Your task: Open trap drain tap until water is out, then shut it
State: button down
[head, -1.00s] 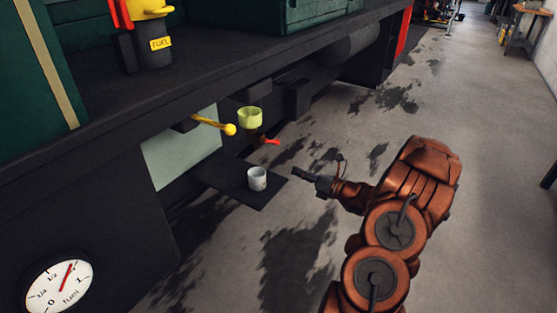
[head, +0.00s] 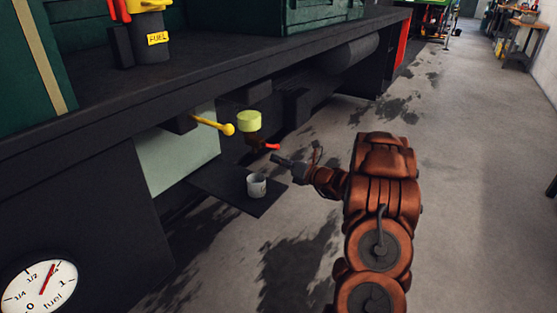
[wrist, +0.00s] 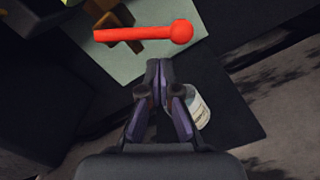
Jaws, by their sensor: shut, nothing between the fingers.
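The trap (head: 249,122) is a yellow-green bowl under the tram's edge. The drain tap (head: 272,146) is a short red lever below it, pointing right. In the wrist view the red tap lever (wrist: 150,33) with its round knob lies just beyond my fingertips. My gripper (head: 275,158) is shut and empty, close to the lever's knob with a small gap showing in the wrist view (wrist: 158,66). A pale cup (head: 257,185) stands on a dark plate (head: 215,183) below the tap. It also shows partly behind my right finger in the wrist view (wrist: 200,108). I cannot see water flowing.
A yellow lever with a ball end (head: 213,125) sticks out left of the trap. The tram's deck edge (head: 240,90) overhangs above. A fuel gauge (head: 40,285) is at lower left. The floor to the right (head: 460,190) is clear.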

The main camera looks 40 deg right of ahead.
jog(key=shift+w+d+r, duration=0.25)
jog(key=shift+d+r, duration=0.05)
jog(key=shift+r, duration=0.35)
jog(key=shift+w+r+p, duration=0.1)
jog(key=shift+r+p, duration=0.25)
jog(key=shift+p, duration=0.75)
jog(key=shift+d+f, duration=0.1)
jog(key=shift+f, duration=0.1)
jog(key=shift+n+p, duration=0.3)
jog(key=shift+p, duration=0.45)
